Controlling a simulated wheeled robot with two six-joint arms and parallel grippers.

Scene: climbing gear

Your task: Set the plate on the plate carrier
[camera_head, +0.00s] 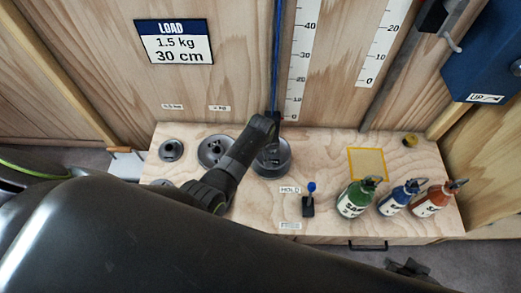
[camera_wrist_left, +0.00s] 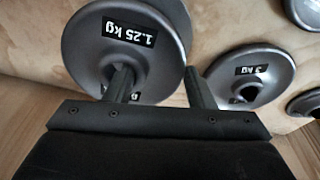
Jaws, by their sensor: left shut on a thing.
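My left gripper (camera_head: 270,145) is over a round grey metal stack (camera_head: 272,168) at the foot of the blue cord (camera_head: 276,60). In the left wrist view it is shut on the side of a grey plate marked 1.25 kg (camera_wrist_left: 85,45), with one finger at the plate's middle and the other beside its rim. A second round edge (camera_wrist_left: 178,12) shows behind this plate. Most of the plate carrier is hidden, and I cannot tell whether the plate touches it. A dark part at the lower right (camera_head: 408,268) may be my right gripper; its jaws are unclear.
A plate marked 3 kg (camera_wrist_left: 252,72) lies close by; more plates, such as the small one (camera_head: 171,150), lie at the bench's left. The yellow-framed square (camera_head: 367,163) is empty.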

